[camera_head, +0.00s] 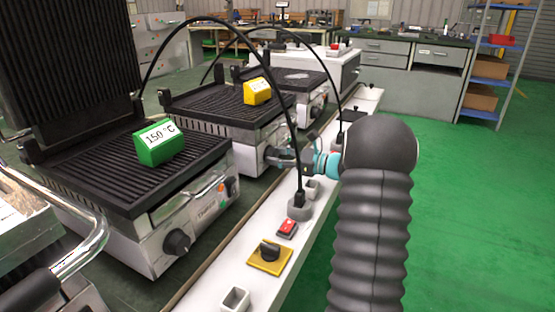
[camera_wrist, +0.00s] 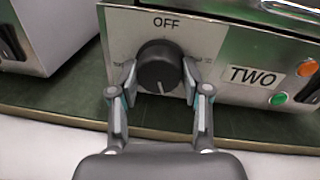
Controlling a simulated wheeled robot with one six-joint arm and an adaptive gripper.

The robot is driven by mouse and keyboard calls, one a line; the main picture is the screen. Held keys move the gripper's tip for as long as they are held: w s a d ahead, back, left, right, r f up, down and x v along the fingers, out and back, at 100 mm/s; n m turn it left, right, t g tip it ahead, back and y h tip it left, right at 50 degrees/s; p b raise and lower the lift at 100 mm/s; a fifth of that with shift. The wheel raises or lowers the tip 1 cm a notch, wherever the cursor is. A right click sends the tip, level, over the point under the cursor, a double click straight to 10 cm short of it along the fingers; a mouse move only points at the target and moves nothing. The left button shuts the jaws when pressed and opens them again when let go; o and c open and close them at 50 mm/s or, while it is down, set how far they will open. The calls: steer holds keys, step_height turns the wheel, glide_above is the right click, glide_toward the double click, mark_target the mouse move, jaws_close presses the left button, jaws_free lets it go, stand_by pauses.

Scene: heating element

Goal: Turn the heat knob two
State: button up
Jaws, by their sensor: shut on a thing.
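The heat knob two (camera_wrist: 159,66) is a round black knob on the silver front panel of the grill with a "TWO" label (camera_wrist: 252,77). "OFF" is printed above the knob, and a white line on it points down. My gripper (camera_wrist: 160,80) has one finger on each side of the knob and is shut on it in the wrist view. In the head view, my gripper (camera_head: 285,157) reaches the front of the middle grill (camera_head: 240,135), which carries a yellow block (camera_head: 257,91). The knob is hidden there by the gripper.
A nearer grill (camera_head: 185,215) holds a green "150 °C" block (camera_head: 159,142) and has its own black knob (camera_head: 177,242). Black cables arch above the grills.

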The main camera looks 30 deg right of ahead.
steer(key=shift+f+n+b, duration=0.2)
steer(key=shift+n+b, duration=0.8)
steer(key=shift+r+n+b, duration=0.3)
steer(key=shift+n+b, duration=0.1)
steer(key=shift+n, duration=0.3)
steer(key=o, duration=1.2)
steer(key=shift+c, duration=0.2)
steer(key=v, duration=1.2)
steer(key=shift+a, duration=0.1)
